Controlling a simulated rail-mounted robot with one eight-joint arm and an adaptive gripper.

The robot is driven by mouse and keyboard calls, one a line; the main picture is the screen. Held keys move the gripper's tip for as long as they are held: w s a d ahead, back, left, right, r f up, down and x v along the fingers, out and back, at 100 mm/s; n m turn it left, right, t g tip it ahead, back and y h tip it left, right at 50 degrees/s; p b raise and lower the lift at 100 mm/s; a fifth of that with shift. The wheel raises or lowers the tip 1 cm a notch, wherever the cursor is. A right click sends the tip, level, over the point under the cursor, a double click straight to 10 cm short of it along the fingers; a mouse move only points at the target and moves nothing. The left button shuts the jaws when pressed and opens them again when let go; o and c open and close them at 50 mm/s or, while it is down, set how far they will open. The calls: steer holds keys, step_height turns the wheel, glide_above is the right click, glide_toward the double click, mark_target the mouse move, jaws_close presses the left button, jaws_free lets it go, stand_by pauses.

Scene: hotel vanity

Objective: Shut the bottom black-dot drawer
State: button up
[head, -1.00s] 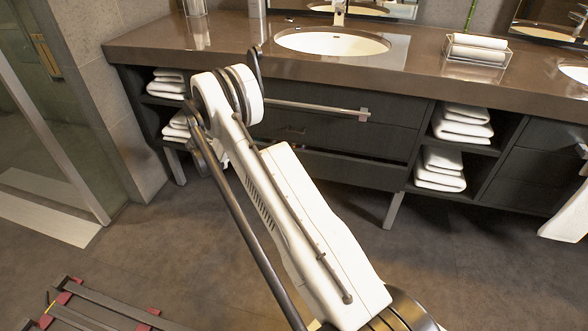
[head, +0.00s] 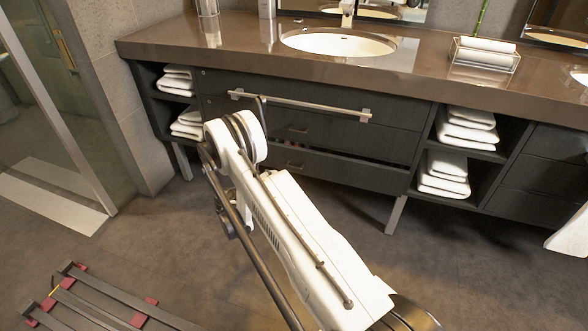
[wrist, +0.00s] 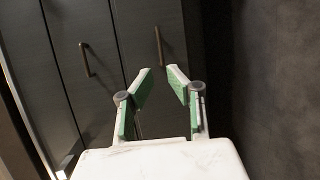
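The bottom drawer (head: 350,173) is the lowest dark front under the sink. It stands partly out, with a dark gap and small things showing along its top edge. Its bar handle (head: 294,165) also shows in the wrist view (wrist: 158,46). I cannot make out a black dot on it. My gripper (wrist: 161,72) is open and empty, its green-padded fingers apart, pointing at the drawer fronts near the bottom handle. I cannot tell whether it touches the front. In the head view my arm mostly hides it.
The middle drawer (head: 335,136) sits above, and a towel bar (head: 300,105) juts out over it. Shelves with white towels (head: 443,172) flank the drawers. A slatted rack (head: 100,305) lies at the lower left. The floor in front is mostly clear.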

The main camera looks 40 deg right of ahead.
mark_target(293, 167)
steer(key=b+x, duration=0.3)
steer(key=x, duration=0.9)
steer(key=shift+d, duration=0.15)
jaws_close()
